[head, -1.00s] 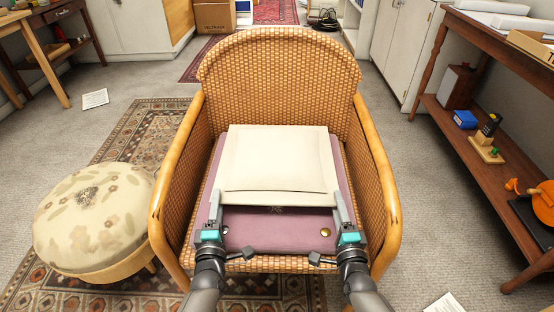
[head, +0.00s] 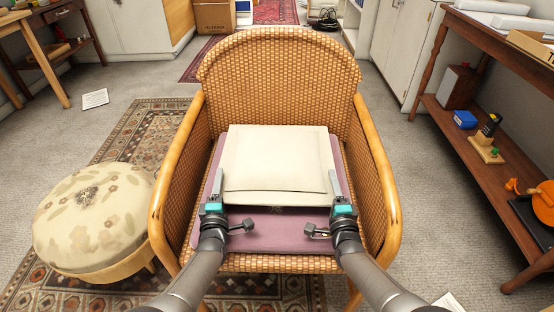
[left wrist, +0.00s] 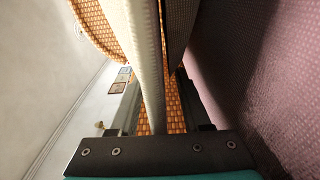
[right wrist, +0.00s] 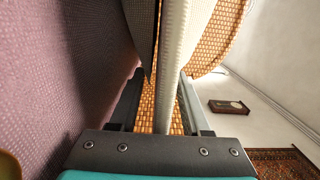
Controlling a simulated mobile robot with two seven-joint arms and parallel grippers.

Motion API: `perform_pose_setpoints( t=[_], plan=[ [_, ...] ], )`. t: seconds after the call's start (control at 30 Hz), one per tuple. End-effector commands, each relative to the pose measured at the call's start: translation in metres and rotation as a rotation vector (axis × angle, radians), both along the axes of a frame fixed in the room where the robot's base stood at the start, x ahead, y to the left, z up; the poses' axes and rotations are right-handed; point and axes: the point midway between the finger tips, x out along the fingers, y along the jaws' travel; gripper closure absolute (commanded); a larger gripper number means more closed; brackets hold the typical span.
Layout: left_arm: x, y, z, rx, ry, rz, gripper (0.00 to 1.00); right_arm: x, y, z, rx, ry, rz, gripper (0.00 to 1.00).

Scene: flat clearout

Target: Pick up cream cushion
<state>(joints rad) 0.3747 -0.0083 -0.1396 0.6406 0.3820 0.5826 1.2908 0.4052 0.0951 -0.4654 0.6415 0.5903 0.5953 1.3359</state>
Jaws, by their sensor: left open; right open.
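The cream cushion (head: 275,160) lies flat on a mauve seat pad (head: 270,228) in a wicker armchair. My left gripper (head: 218,185) is at the cushion's front left corner, and my right gripper (head: 332,184) is at its front right corner. Both are open. In the left wrist view the cushion's edge (left wrist: 149,60) stands between the spread fingers (left wrist: 160,112). In the right wrist view its edge (right wrist: 173,60) also runs between the open fingers (right wrist: 160,112). The lower fingers are partly hidden in the head view.
The wicker armchair (head: 280,75) has raised arms close outside both grippers. A round floral footstool (head: 95,215) stands against its left side. A wooden shelf table (head: 490,150) is at the right. The space above the cushion is clear.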

Motion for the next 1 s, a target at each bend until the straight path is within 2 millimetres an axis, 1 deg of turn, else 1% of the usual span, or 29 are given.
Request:
perform_pose_setpoints(
  t=[0.23,0.27,0.67,0.7,1.0],
  plan=[
    [0.0003,-0.0002,0.0002,0.000,0.000,0.000,0.53,0.0002,0.0003,0.0001,0.000,0.000,0.000,0.53],
    [0.0003,-0.0002,0.0002,0.000,0.000,0.000,0.54,0.0002,0.0003,0.0001,0.000,0.000,0.000,0.54],
    [0.0001,-0.0001,0.0001,0.000,0.000,0.000,0.99,0.0000,0.0002,-0.0001,0.001,0.000,0.000,0.99],
    [0.0001,-0.0001,0.0001,0.000,0.000,0.000,1.00,0.0000,0.0002,0.0000,0.001,0.000,0.000,1.00],
    [0.0001,-0.0001,0.0001,0.000,0.000,0.000,1.00,0.0000,0.0001,-0.0001,0.000,0.000,0.000,1.00]
  ],
)
